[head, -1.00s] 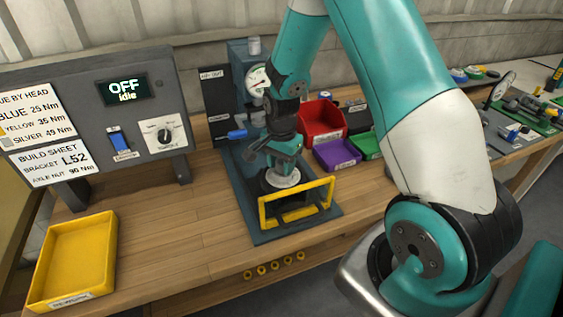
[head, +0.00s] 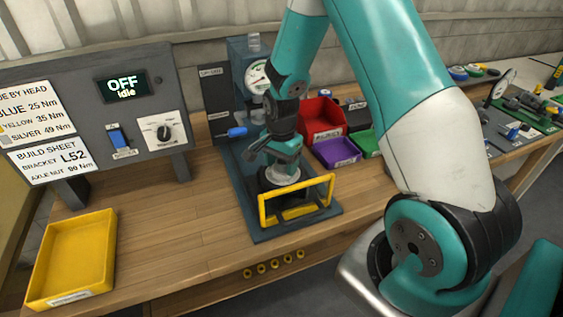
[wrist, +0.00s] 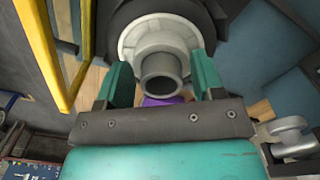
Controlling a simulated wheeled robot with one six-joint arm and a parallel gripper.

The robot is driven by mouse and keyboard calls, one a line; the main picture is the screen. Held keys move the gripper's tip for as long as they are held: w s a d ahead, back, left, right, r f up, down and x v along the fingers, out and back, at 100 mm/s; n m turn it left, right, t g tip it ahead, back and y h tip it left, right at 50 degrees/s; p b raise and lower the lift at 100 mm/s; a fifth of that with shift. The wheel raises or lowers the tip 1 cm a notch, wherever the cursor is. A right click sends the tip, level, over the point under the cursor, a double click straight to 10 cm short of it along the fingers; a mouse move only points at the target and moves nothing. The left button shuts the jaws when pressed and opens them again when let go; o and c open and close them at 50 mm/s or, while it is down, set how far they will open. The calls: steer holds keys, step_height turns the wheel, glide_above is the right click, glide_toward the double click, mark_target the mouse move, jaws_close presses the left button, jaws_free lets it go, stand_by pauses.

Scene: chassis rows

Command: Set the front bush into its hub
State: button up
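My gripper (wrist: 160,68) has its two teal fingers on either side of a grey, hollow, stepped bush (wrist: 160,71). The fingertips reach the sides of its wider part; I cannot tell whether they press on it or stand just clear. Behind the bush lie a pale round collar and the dark body of the hub (wrist: 226,14). How deep the bush sits in the hub is hidden. In the head view my gripper (head: 280,158) is low over the fixture, just above a pale disc (head: 283,174) on the dark hub, and its fingers are partly hidden.
A yellow frame (head: 262,212) stands at the front of the fixture's blue base plate (head: 265,237). A gauge stand (head: 254,76) rises behind. Red (head: 322,115) and purple (head: 336,150) bins are close on the right. The yellow tray (head: 75,255) is empty; the bench left of the fixture is clear.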

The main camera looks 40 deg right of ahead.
steer(key=shift+o, duration=0.5)
steer(key=shift+r, duration=0.1)
step_height(320, 180, up, 17)
steer(key=b, duration=0.1)
steer(key=shift+r, duration=0.15)
steer(key=s+a+r+n+y, duration=0.2)
steer(key=s+a+n, duration=0.8)
steer(key=s+a, duration=0.1)
steer(key=s+a+r+n+y, duration=0.2)
steer(key=s+a+n, duration=0.8)
steer(key=s+n, duration=0.1)
steer(key=shift+a+r+n, duration=0.25)
steer(key=shift+a+n, duration=0.05)
steer(key=shift+a, duration=0.05)
